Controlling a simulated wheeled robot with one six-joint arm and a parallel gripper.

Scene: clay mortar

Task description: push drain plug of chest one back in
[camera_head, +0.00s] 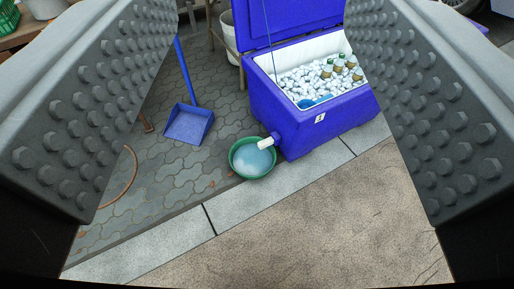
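A blue chest (335,122) with a small label reading 1 stands right of centre, its lid raised, full of ice with several bottles in it. A white drain plug (265,143) sticks out at the chest's lower left side, above a green basin (235,165) holding cloudy water. I cannot tell how far the plug is seated. My gripper (258,165) is open, with a grey studded finger at each side of the view. Nothing is between the fingers up close; the chest and basin lie well beyond them.
A blue dustpan (189,124) with a long handle stands on the paving left of the basin. A curved brown hose (128,180) lies at the left. A pale kerb (240,204) crosses the view. The brown paving (330,225) in front is clear.

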